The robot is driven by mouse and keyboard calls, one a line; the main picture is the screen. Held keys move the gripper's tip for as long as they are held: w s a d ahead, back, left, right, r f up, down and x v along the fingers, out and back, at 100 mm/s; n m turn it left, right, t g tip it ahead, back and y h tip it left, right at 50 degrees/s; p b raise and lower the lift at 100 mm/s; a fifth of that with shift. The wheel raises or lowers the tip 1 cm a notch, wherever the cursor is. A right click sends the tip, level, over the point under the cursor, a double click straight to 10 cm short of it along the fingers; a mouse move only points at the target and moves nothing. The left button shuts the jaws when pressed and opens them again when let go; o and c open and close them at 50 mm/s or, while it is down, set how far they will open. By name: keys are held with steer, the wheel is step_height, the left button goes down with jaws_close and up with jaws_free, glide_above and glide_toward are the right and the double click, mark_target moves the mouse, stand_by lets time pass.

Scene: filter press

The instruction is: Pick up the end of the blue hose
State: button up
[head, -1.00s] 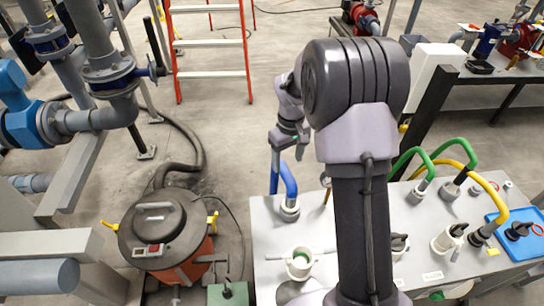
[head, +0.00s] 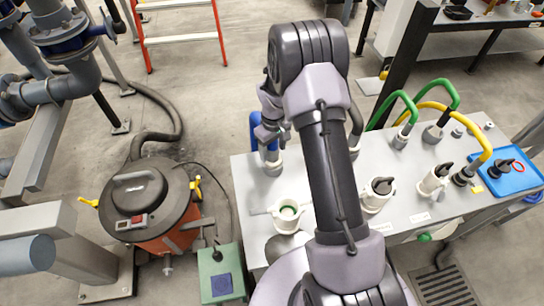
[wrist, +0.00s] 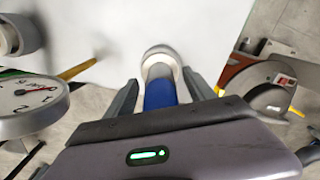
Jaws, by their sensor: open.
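The blue hose (head: 255,128) stands at the back left corner of the grey bench top. Its end sits in a pale grey collar (head: 272,163). My gripper (head: 276,136) is right at the hose, just above the collar, and hides part of it. In the wrist view, my open gripper (wrist: 160,80) has one finger on each side of the blue hose (wrist: 160,95). A gap shows on both sides. The pale collar (wrist: 160,60) lies just beyond the fingertips.
An orange vacuum drum (head: 175,235) stands on the floor to the left.

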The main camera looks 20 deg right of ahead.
steer(key=shift+r, duration=0.15)
steer(key=shift+c, duration=0.6)
jaws_close()
steer(key=shift+r, duration=0.1)
